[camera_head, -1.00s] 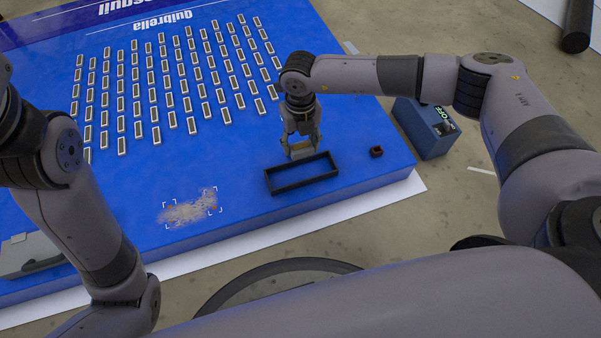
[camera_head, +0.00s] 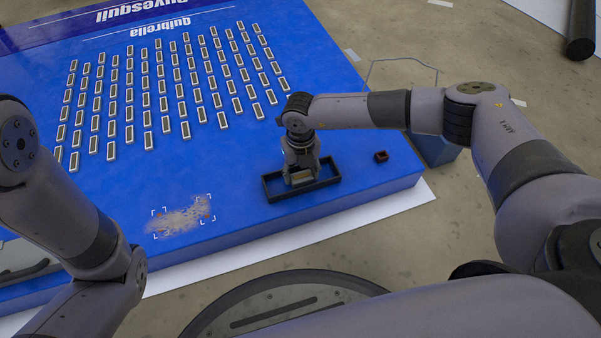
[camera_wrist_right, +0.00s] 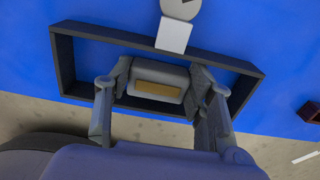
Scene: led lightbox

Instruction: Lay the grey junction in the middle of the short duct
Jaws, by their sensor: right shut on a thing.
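The short duct (camera_head: 328,182) looks like a black, open rectangular frame lying on the blue panel near its front right. It also shows in the right wrist view (camera_wrist_right: 240,92). My right gripper (camera_head: 301,178) points down into it. It is shut on the grey junction (camera_wrist_right: 157,72), a small grey block with a tan face that also shows in the head view (camera_head: 302,176). The junction is within the frame's outline, near the middle of its length. Whether it touches the panel is hard to tell. My left gripper is out of view.
A small dark red box (camera_head: 381,156) stands right of the duct. Rows of small light modules (camera_head: 167,102) cover the panel behind it. A scuffed patch (camera_head: 182,217) with white corner marks lies to the left. A blue box (camera_head: 436,151) is partly hidden behind my right arm.

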